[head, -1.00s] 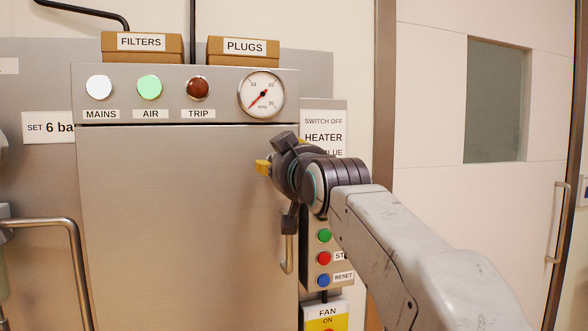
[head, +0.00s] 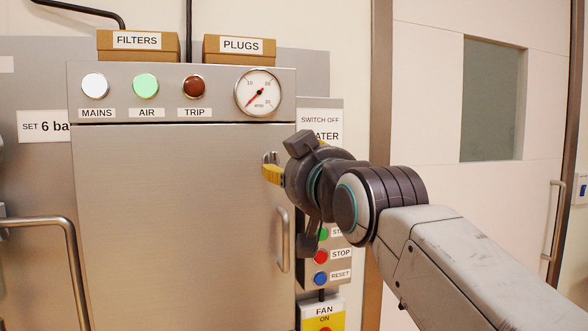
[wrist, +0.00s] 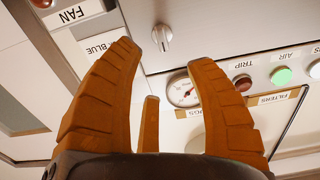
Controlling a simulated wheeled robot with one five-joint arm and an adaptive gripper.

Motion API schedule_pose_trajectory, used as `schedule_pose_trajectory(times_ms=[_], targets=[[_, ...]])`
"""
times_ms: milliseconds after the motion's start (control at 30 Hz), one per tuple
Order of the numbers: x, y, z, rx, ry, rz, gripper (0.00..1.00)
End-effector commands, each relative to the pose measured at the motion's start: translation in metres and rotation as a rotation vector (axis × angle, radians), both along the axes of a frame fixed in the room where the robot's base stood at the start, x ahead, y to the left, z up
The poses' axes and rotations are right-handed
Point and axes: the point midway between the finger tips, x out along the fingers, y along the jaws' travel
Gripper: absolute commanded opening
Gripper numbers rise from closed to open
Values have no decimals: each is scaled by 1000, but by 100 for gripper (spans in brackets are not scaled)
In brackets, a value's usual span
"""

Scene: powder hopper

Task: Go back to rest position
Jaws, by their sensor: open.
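My gripper (head: 273,173) is in front of the upper right of the grey cabinet door, with one yellow finger showing past the dark wrist in the head view. In the wrist view the gripper (wrist: 163,58) has its orange fingers spread wide and nothing between them. A small silver knob (wrist: 161,37) on the door lies beyond the fingertips, apart from them. The knob also shows in the head view (head: 270,158), just above the yellow finger. My arm comes in from the lower right, and my wrist hides part of the heater sign and the button panel.
The cabinet door (head: 170,220) has a bar handle (head: 283,240) below my gripper. A button panel (head: 336,268) stands right of it, with a fan switch (head: 322,315) below. A gauge (head: 258,92) is above. A pale door (head: 490,200) stands to the right.

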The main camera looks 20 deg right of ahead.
Motion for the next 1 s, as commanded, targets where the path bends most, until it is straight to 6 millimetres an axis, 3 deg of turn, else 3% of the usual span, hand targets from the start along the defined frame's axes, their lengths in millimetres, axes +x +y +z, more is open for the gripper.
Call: schedule_pose_trajectory(times_ms=[333, 467, 633, 767, 900, 1000], targets=[[0, 0, -3, 1, 14, 0, 50], [0, 0, -26, 4, 107, -1, 50], [-3, 0, -118, 8, 377, -1, 50], [-24, 0, -203, 11, 618, -3, 50], [-70, 1, -284, 14, 869, -4, 50], [-114, 1, -331, 16, 1036, -5, 50]])
